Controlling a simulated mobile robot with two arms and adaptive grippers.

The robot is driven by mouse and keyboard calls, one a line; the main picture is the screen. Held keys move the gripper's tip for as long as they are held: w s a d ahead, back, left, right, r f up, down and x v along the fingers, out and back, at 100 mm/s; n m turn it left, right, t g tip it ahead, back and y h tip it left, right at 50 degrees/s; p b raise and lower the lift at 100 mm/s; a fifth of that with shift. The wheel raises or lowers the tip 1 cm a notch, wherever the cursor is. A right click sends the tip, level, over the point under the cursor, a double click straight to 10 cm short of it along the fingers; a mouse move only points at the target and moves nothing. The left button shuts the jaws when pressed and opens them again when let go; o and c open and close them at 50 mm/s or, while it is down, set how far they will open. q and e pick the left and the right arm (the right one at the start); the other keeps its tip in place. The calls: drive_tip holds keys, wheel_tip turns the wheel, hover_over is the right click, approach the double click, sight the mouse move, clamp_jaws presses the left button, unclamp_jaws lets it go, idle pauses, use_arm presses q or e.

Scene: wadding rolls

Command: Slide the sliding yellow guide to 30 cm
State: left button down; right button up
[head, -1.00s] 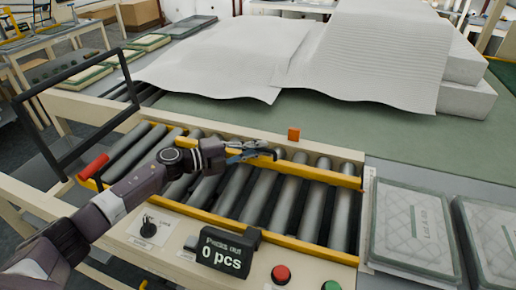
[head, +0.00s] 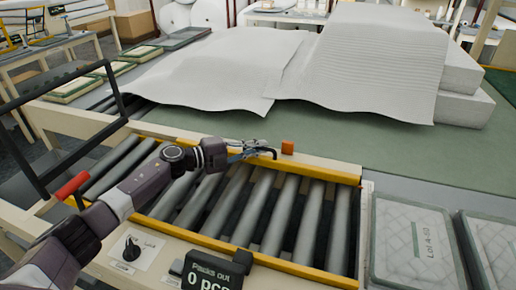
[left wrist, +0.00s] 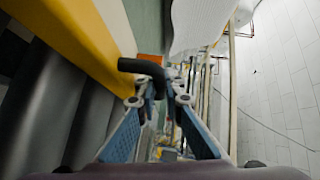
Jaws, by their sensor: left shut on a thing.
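The sliding yellow guide (head: 318,172) is a long bar across the far side of the grey rollers, close along the cream frame. It also shows in the left wrist view (left wrist: 80,42). Its black handle (left wrist: 145,70) sticks out between the fingers. My left gripper (head: 256,151) is shut on this handle, at the guide's middle; its blue fingers (left wrist: 165,92) show in the left wrist view. The orange block (head: 287,147) stands on the cream frame just right of the gripper. No readable 30 cm mark shows. My right gripper is not in view.
A fixed yellow rail (head: 290,266) borders the near side of the rollers (head: 262,212). A black counter box (head: 212,272) and a knob panel (head: 133,252) sit in front. White wadding sheets (head: 365,70) lie on the green table behind. Packed quilted pieces (head: 413,245) lie at right.

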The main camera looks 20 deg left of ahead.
use_arm(q)
drive_tip(key=c, duration=2.3)
unclamp_jaws()
drive_tip(key=shift+w, duration=0.15)
drive_tip(key=shift+s+a, duration=0.15)
drive_tip(key=shift+s, duration=0.05)
drive_tip(key=v, duration=0.7)
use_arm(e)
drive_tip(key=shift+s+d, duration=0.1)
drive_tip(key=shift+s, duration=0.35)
